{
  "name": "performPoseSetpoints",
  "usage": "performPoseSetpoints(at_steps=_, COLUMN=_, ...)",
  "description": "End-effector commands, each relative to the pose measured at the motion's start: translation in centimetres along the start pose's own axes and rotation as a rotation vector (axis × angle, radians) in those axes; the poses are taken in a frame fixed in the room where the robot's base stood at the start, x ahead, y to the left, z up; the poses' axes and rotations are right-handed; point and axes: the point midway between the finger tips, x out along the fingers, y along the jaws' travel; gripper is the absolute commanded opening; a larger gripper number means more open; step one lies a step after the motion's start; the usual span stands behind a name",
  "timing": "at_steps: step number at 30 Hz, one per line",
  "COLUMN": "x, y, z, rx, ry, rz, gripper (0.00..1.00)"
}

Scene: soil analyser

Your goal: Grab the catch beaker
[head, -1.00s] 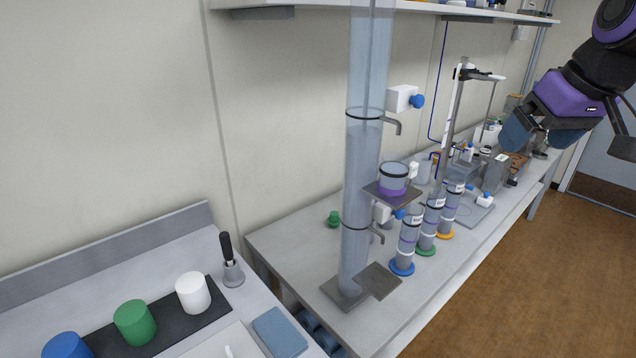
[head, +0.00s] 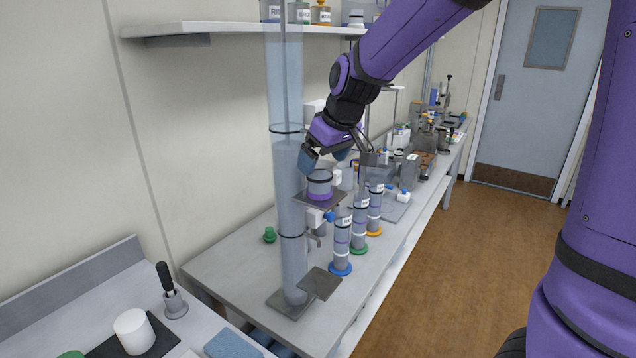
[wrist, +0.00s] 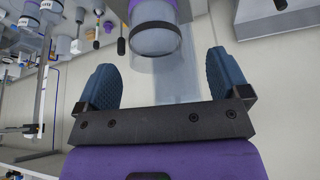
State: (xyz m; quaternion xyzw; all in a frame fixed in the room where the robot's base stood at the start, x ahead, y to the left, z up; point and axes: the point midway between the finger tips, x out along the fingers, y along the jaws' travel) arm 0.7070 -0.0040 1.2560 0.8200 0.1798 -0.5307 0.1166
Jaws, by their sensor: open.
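The catch beaker (head: 319,188) is a small clear cup with a dark band and purple contents. It stands upright on a small grey plate (head: 328,201) beside the tall clear column (head: 290,190). My gripper (head: 325,158) is open and empty, just above the beaker in the head view. In the wrist view the beaker (wrist: 154,38) shows at the top, just ahead of the gap between the blue fingertips (wrist: 161,68). The fingers do not appear to touch it. The column (wrist: 185,85) shows faintly behind the gap.
Several labelled cylinders with coloured bases (head: 341,245) stand right of the column. A lower grey plate (head: 319,283) sits at the column's foot. A wall shelf (head: 220,27) with bottles overhangs the bench. The floor (head: 430,280) at right is clear.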

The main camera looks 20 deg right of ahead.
Motion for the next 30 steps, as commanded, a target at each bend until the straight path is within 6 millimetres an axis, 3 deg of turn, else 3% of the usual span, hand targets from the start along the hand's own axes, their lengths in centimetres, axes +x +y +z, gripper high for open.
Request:
performPoseSetpoints(at_steps=10, x=4.3, y=0.3, z=-0.5, rx=0.000, ry=-0.004, rz=-0.001, gripper=0.94)
performPoseSetpoints(at_steps=20, x=4.9, y=0.3, z=-0.5, rx=0.000, ry=-0.001, rz=0.000, gripper=0.94)
performPoseSetpoints(at_steps=23, x=4.9, y=0.3, z=-0.5, rx=0.000, ry=-0.001, rz=0.000, gripper=0.76)
performPoseSetpoints(at_steps=28, x=4.9, y=0.3, z=-0.5, rx=0.000, ry=-0.001, rz=0.000, gripper=0.37)
performPoseSetpoints(at_steps=30, x=4.9, y=0.3, z=-0.5, rx=0.000, ry=-0.001, rz=0.000, gripper=0.36)
